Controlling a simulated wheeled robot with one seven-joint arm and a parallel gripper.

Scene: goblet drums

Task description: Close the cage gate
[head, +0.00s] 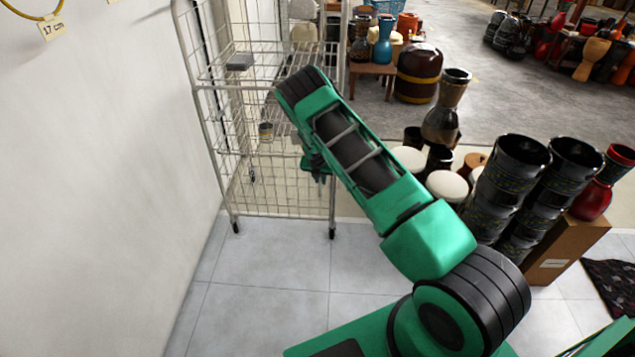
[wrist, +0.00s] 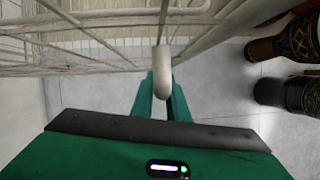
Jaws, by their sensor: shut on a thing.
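The wire cage (head: 196,91) is a pale metal trolley on castors beside the left wall, with shelves and mesh panels. My gripper (head: 318,168) is low at the cage's right side in the head view, partly hidden by my arm. In the wrist view, the green fingers of my gripper (wrist: 161,100) are closed around a pale rounded tube of the cage gate (wrist: 162,68). The gate's mesh spreads above and to the left there. How far the gate stands open cannot be told, as my arm covers part of that side.
A grey box (head: 240,61) and a small tin (head: 265,131) are in the cage. Dark goblet drums (head: 512,170) and a cardboard box (head: 562,245) stand at right. The white wall (head: 90,170) bounds the left. The tiled floor (head: 270,285) in front is clear.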

